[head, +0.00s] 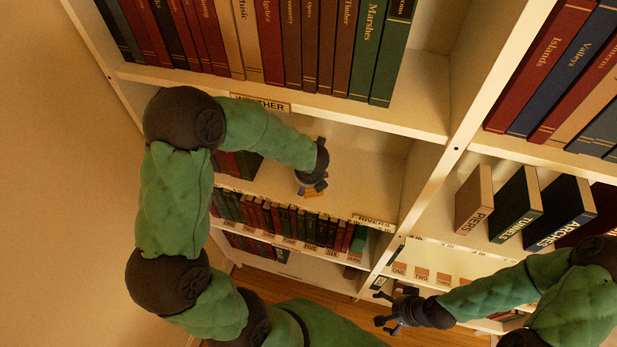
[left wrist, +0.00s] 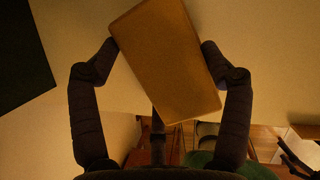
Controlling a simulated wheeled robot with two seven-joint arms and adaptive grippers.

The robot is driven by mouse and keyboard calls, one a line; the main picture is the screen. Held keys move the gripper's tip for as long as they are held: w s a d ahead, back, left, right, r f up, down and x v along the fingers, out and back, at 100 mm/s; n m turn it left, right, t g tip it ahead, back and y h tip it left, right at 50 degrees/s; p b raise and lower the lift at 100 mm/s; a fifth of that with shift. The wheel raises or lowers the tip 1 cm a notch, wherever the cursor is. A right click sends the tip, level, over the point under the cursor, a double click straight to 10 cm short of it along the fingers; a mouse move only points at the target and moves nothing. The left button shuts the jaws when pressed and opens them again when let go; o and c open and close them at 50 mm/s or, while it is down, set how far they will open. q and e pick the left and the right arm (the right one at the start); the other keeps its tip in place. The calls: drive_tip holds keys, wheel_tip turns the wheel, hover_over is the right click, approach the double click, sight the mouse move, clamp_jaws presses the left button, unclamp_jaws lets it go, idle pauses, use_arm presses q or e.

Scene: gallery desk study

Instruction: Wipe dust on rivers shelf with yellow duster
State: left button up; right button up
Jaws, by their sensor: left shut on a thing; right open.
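The rivers shelf (head: 365,190) is a cream board with a "RIVERS" label (head: 374,219) on its front edge. My left gripper (head: 313,188) is over this shelf, shut on the yellow duster (head: 311,194), which is mostly hidden there. The left wrist view shows the duster (left wrist: 165,62) as a plain ochre block, tilted between the two fingers. I cannot make out dust on the board, nor whether the duster touches it. My right gripper (head: 384,309) is open and empty, lower down in front of the right-hand bookcase column.
Dark books (head: 238,163) stand at the left of the rivers shelf, partly behind my left arm. The shelf's right part is clear. The "WEATHER" board (head: 330,108) is above, and an upright divider (head: 455,150) stands to the right. Small books (head: 290,220) fill the shelf below.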

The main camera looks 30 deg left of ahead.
use_arm(q)
drive_tip(key=shift+r+p, duration=2.3)
drive_tip(key=shift+r, duration=0.6)
drive_tip(key=shift+w, duration=0.1)
